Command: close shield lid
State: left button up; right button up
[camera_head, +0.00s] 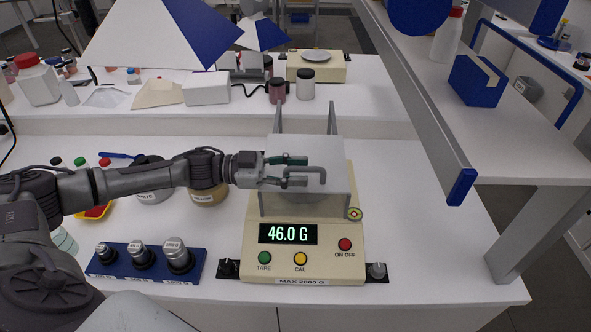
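The balance (252,240) stands on the bench at centre, and its display reads 46.0 G. Its grey box-shaped shield has a flat lid panel (300,148) with a U-shaped handle (319,175). Two upright posts (332,118) rise behind the panel. My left gripper (296,171) reaches in from the left over the panel. Its two fingers are apart, one on each side of the handle's bar; firm contact cannot be made out. My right gripper is not in view.
A blue block with several weights (138,255) stands left of the balance. Jars, including a yellow-labelled one (208,195), stand behind my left arm. A shelf (470,130) overhangs on the right.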

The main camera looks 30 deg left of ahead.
pick_arm(q)
jog(key=shift+a, duration=0.2)
jog(key=shift+s+a, duration=0.1)
jog(key=shift+a, duration=0.25)
jog(key=v, duration=1.1)
jog(key=shift+s, duration=0.2)
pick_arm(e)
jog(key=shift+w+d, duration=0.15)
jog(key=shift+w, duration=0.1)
pick_arm(q)
jog(key=shift+d, duration=0.15)
